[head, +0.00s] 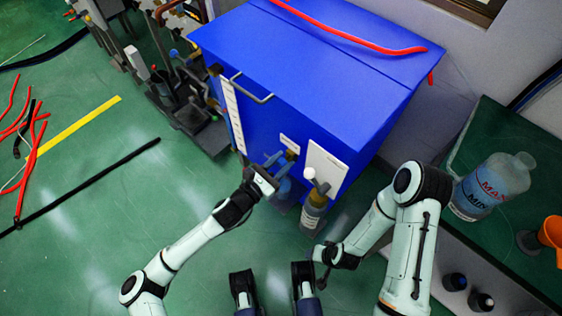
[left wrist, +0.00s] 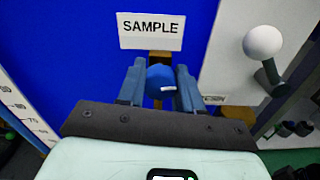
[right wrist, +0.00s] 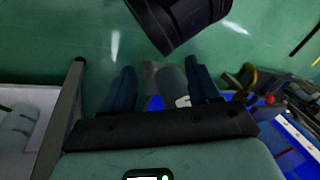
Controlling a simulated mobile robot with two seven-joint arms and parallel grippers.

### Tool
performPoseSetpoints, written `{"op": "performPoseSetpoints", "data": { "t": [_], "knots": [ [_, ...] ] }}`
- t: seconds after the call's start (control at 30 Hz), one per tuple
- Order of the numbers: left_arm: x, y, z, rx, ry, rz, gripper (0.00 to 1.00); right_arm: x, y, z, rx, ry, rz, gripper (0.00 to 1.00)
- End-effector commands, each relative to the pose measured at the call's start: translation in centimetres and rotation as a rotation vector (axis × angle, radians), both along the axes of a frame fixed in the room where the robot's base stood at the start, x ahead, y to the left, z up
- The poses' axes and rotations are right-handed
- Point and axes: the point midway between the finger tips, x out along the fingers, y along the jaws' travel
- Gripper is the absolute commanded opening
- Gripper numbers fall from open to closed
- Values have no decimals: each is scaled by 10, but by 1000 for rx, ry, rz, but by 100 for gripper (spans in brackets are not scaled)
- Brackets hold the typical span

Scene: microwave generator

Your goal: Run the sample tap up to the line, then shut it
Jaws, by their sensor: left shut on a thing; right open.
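The sample tap's blue knob (left wrist: 160,82) sits under a white SAMPLE label (left wrist: 151,30) on the blue cabinet. My left gripper (head: 270,178) is shut on the knob, with one finger on each side of it in the left wrist view. A bottle (head: 314,213) with a pale label and amber-brown tint stands upright below the cabinet's front, right of the tap. Its fill line and level are too small to tell. My right gripper (right wrist: 160,80) is open. A grey rounded thing shows between its fingers; I cannot tell what it is.
A white panel beside the tap carries a white ball-ended lever (left wrist: 262,42). A green bench (head: 535,205) at right holds a large MAX/MIN bottle (head: 492,186) and an orange funnel (head: 551,232). Red hoses (head: 25,125) lie on the floor at left.

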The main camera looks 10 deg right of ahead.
Motion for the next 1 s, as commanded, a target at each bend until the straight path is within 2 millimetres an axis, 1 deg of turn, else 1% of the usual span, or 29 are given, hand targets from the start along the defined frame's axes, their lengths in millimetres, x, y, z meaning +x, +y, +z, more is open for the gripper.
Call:
{"op": "performPoseSetpoints", "data": {
  "t": [0.03,0.1,0.2,0.5,0.53,0.6,0.87,1.0],
  "knots": [
    [0,0,6,30,-40,0,5,-8,5,10,12,20,10,61],
    [0,0,6,70,-93,0,4,-16,9,15,21,41,18,61],
    [-1,-1,5,110,-147,-2,4,-22,12,18,29,57,24,61],
    [-1,-1,4,118,-164,-2,5,-23,12,17,30,61,26,61],
    [-1,-1,4,118,-164,-3,42,-23,12,17,30,61,26,61],
    [-1,-1,4,118,-163,-3,61,-23,12,17,30,61,26,61],
    [-1,0,2,120,-158,-2,61,-23,12,17,30,60,25,61],
    [-5,6,2,120,-156,1,61,-24,12,19,32,64,28,61]
  ]
}}
